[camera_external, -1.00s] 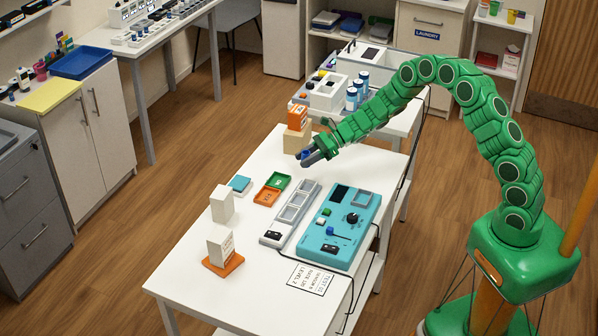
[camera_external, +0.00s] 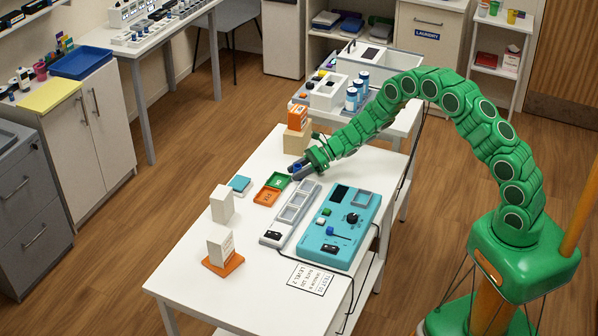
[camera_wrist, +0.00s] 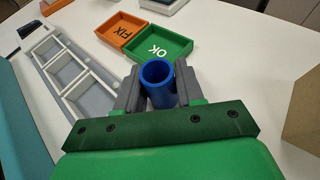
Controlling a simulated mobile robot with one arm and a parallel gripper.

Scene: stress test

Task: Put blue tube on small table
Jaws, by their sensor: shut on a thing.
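My gripper (camera_wrist: 158,90) is shut on the blue tube (camera_wrist: 157,73), which sits between the two grey fingers with its open round end showing. Only a little blue shows between the fingers there. I cannot tell whether the tube touches the table.
An orange FIX tray (camera_external: 267,197) adjoins the green tray. A grey three-slot rack (camera_external: 291,213) and a teal device (camera_external: 340,225) lie nearby. A wooden block with an orange box (camera_external: 297,118) stands behind. White blocks stand front left.

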